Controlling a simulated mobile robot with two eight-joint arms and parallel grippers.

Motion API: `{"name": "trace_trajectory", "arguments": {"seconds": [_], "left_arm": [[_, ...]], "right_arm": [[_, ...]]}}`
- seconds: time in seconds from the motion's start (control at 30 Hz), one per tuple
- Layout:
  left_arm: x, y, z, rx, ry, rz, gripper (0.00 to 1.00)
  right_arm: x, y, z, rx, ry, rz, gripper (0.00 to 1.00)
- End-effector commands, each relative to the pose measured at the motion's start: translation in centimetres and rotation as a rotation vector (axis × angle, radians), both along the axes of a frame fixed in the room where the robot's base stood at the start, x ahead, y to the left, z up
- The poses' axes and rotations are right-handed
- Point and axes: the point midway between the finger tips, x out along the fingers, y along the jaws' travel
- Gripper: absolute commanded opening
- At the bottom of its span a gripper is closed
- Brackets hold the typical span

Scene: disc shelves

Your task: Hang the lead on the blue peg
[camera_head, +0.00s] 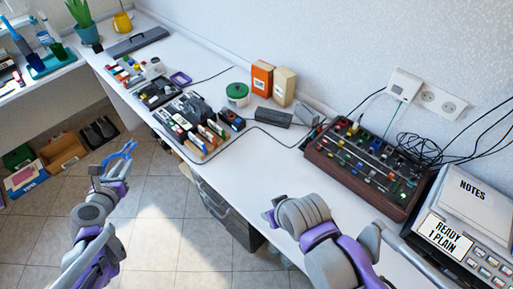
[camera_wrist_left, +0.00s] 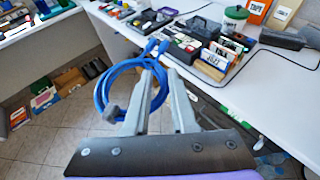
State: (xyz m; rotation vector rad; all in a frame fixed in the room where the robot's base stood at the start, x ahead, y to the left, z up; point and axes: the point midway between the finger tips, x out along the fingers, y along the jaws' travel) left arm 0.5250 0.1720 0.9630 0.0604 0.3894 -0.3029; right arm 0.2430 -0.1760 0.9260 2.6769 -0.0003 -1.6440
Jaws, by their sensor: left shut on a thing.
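The lead is a looped blue cable (camera_head: 124,152), held out over the floor to the left of the long white counter. My left gripper (camera_head: 104,168) is shut on it. In the left wrist view the blue lead (camera_wrist_left: 103,90) hangs in loops at the left of the two grey fingers (camera_wrist_left: 161,69), with part of it between the fingertips. I cannot make out a blue peg in either view. My right arm shows at the lower right of the head view, but its fingers do not show.
The white counter (camera_head: 240,160) carries trays of small items, a black cable, boxes and a mixer board (camera_head: 365,165). A label machine (camera_head: 445,238) stands at the right. Boxes (camera_head: 62,152) sit on the floor at left. The tiled floor beneath the lead is open.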

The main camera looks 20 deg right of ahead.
Motion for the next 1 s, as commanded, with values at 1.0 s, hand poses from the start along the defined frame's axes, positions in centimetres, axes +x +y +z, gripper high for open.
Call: {"name": "trace_trajectory", "arguments": {"seconds": [1.0], "left_arm": [[-14.0,-39.4,-11.1,-0.001,-0.001,-0.567,0.00]], "right_arm": [[-1.9,0.0,-11.3,0.000,0.044,0.000,0.50]]}}
